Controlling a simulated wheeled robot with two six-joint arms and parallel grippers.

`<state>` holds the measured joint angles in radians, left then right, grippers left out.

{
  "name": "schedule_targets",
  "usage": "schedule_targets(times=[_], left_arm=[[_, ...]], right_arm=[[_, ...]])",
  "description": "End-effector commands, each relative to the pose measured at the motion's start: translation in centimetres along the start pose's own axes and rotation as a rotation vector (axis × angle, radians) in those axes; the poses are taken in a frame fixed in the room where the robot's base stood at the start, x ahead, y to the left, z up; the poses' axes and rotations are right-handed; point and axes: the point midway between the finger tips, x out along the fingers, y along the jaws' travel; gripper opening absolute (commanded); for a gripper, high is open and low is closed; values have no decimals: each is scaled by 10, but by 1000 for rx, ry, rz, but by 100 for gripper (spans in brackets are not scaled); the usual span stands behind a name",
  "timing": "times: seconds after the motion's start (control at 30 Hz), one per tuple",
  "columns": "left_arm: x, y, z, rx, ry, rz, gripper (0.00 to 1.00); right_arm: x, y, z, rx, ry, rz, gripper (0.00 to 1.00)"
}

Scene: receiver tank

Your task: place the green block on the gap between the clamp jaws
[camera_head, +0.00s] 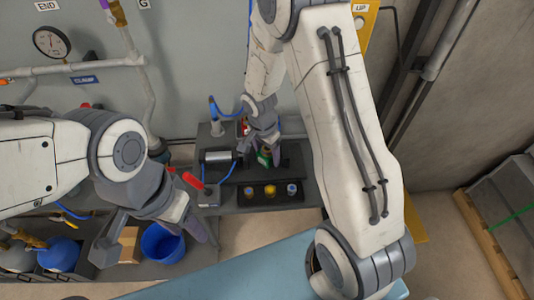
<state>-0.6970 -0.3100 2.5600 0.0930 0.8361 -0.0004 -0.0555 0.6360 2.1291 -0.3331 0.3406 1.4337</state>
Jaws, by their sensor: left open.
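The green block (264,159) is small and partly covered by my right gripper (266,150). That gripper points down over the dark clamp fixture (290,160) on the bench, its fingers around the block. I cannot tell whether the block touches the fixture. The clamp jaws and their gap are mostly hidden behind the gripper and block. My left gripper (190,222) is open and empty, well to the left and nearer, in front of the bench.
A grey cylinder (217,156) with blue hoses sits left of the fixture. A red-handled device (206,195) stands at the bench's left. A dark tray (269,195) holds several small round parts. A blue bucket (162,244) and cardboard box (130,244) are lower left.

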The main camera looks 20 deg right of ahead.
Motion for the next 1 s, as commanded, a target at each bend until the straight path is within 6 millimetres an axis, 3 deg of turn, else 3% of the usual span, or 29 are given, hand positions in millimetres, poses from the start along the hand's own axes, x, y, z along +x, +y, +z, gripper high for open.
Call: schedule_targets(times=[0.33, 0.7, 1.0], left_arm=[[-5, 0, 0, 0, 0, 0, 51], [-2, 0, 0, 0, 0, 0, 51], [-2, 0, 0, 0, 0, 0, 51]], right_arm=[[-14, -1, -1, 1, 2, -3, 75], [-92, -1, -1, 0, 2, -5, 75], [-127, 0, 6, -38, -2, -5, 75]])
